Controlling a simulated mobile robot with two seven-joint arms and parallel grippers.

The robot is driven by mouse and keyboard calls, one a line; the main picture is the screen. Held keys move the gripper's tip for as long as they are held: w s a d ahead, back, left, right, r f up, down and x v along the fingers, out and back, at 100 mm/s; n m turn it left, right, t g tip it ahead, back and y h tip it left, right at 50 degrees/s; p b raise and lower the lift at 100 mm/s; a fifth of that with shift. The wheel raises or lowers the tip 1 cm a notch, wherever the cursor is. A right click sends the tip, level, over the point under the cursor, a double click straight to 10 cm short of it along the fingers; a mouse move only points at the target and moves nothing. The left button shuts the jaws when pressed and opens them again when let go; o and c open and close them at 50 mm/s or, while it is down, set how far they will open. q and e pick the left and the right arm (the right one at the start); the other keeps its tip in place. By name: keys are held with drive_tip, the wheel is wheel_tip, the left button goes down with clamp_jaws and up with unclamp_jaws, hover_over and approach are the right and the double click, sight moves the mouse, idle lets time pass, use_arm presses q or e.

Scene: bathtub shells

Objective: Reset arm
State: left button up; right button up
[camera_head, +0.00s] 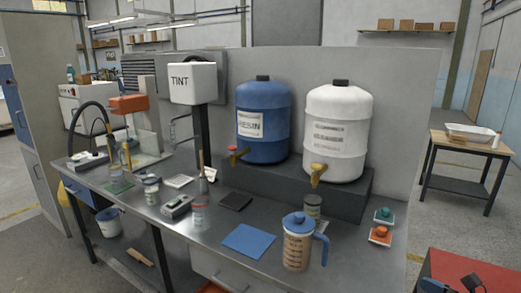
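Neither of my grippers shows in the head view, and no arm of mine can be made out. A steel workbench (180,233) runs across the view. On it stand a clear jug with a blue lid and blue handle (297,243), a blue mat (248,241), a dark square pad (235,201) and a small grey device (177,206). A blue resin drum (263,112) and a white drum (337,128), each with a tap, stand on a dark riser (290,190).
A white TINT box (192,83) is on a post behind the bench. Green (383,215) and orange (380,235) button-like pieces lie at the bench's right end. A red surface (450,270) is at the lower right. A side table (463,148) holds a white tray (470,133).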

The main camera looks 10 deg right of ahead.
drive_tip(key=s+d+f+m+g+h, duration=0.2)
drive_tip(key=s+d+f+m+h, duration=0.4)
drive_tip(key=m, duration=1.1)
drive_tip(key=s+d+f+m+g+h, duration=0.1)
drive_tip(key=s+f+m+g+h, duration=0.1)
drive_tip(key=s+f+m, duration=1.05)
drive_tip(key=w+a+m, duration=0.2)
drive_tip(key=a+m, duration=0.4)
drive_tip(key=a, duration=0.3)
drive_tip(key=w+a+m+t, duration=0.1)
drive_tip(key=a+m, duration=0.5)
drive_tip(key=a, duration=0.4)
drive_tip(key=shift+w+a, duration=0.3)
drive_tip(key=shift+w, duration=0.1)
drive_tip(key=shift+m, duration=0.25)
